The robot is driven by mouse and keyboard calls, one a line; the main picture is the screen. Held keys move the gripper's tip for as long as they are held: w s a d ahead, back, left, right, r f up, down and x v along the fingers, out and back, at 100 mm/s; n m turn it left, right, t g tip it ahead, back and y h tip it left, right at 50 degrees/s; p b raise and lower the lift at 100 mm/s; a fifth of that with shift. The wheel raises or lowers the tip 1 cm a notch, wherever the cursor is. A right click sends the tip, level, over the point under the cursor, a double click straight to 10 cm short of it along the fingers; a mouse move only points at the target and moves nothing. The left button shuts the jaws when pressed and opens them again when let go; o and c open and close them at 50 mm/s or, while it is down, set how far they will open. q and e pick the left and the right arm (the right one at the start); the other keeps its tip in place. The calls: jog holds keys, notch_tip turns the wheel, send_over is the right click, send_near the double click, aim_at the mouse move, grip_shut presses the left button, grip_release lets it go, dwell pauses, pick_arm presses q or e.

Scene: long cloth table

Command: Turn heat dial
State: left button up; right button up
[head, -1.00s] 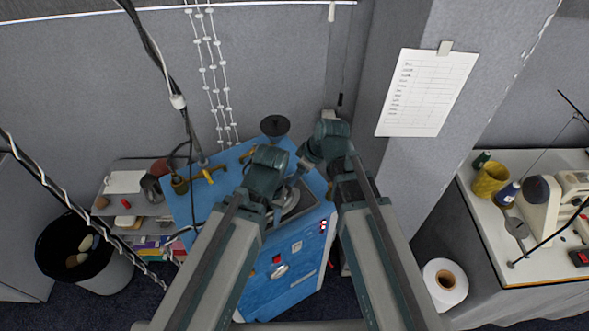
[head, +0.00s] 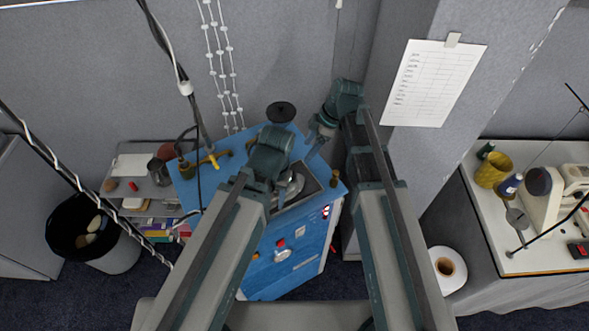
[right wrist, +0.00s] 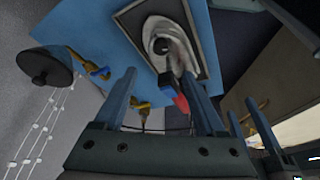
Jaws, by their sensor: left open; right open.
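The blue machine (head: 290,265) stands between my arms in the head view. Its front carries a red button (head: 281,243) and a pale oval knob (head: 282,255), which may be the heat dial; I cannot read any marking. My left gripper (head: 286,188) is open over the recessed top, partly hidden by its own wrist, behind and above the front controls. My right gripper (head: 317,146) is open and empty near the machine's back right edge. In the right wrist view, its fingers (right wrist: 158,76) frame a red and blue piece beyond them, apart from it as far as I can tell.
A grey-framed recess (right wrist: 165,45) with a silvery basin is in the machine's top. A black-lined bin (head: 85,232) is left; a white table with a sewing machine (head: 545,205) is right. A cable hangs left.

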jog(key=shift+w+d+r+n+g, duration=0.15)
jog(key=shift+n+g, duration=0.15)
jog(key=shift+n, duration=0.3)
jog(key=b+x, duration=0.6)
jog(key=x, duration=0.1)
jog(key=b+x, duration=0.6)
jog(key=x, duration=0.1)
jog(key=shift+w+b, duration=0.1)
jog(key=shift+b, duration=0.3)
jog(key=shift+r, duration=0.1)
grip_shut()
